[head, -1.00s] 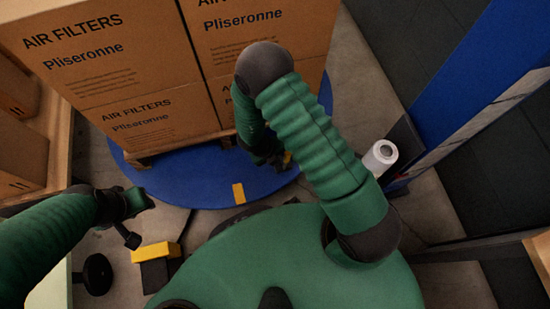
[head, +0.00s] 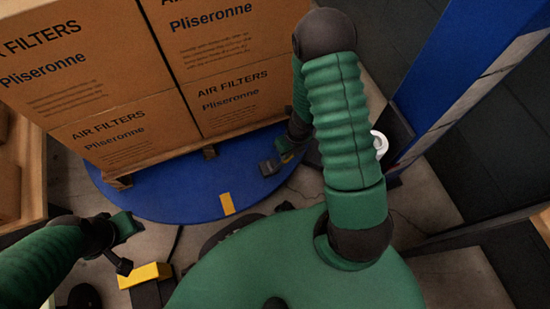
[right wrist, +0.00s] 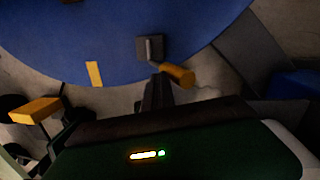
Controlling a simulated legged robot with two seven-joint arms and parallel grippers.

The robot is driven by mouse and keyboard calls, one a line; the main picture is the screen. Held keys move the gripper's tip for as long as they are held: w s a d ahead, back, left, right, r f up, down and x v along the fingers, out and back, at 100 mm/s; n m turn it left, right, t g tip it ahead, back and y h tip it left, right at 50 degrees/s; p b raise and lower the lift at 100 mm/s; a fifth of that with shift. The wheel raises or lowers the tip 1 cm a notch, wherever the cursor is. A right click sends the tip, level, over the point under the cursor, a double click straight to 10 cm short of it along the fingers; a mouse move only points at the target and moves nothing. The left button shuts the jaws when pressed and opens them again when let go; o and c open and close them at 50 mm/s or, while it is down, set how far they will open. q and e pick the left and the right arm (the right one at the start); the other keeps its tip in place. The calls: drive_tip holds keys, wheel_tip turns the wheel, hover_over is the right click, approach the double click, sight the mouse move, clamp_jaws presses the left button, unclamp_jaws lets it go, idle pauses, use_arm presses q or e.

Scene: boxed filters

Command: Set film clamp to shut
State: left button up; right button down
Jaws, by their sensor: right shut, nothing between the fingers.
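A small dark grey block with a pale upright piece (right wrist: 149,47) sits at the near edge of the blue turntable in the right wrist view. A yellow cylinder (right wrist: 177,76) lies just beside it; together they look like the film clamp. In the head view the block (head: 268,167) shows left of my right gripper (head: 284,157). Whether the clamp is open or shut I cannot tell. My right gripper (right wrist: 155,84) is shut and empty, its tips close to the yellow cylinder; contact is unclear. My left gripper (head: 128,228) is at the lower left, away from the clamp, its jaws unclear.
Stacked air filter boxes (head: 130,75) stand on a wooden pallet on the blue turntable (head: 165,195), which bears a yellow mark (head: 227,204). A white roll (head: 380,145), partly hidden by my right arm, is by the blue mast (head: 450,60).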

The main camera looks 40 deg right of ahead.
drive_tip(key=d+y+p, duration=0.1)
drive_tip(key=d+f+y, duration=0.1)
drive_tip(key=s+d+y+p, duration=0.1)
drive_tip(key=shift+d+f+t+p, duration=0.25)
drive_tip(key=shift+d+t+p, duration=0.1)
drive_tip(key=shift+t, duration=0.05)
drive_tip(key=shift+s+d+f, duration=0.2)
drive_tip(key=shift+d+f, duration=0.6)
drive_tip(key=shift+d, duration=0.2)
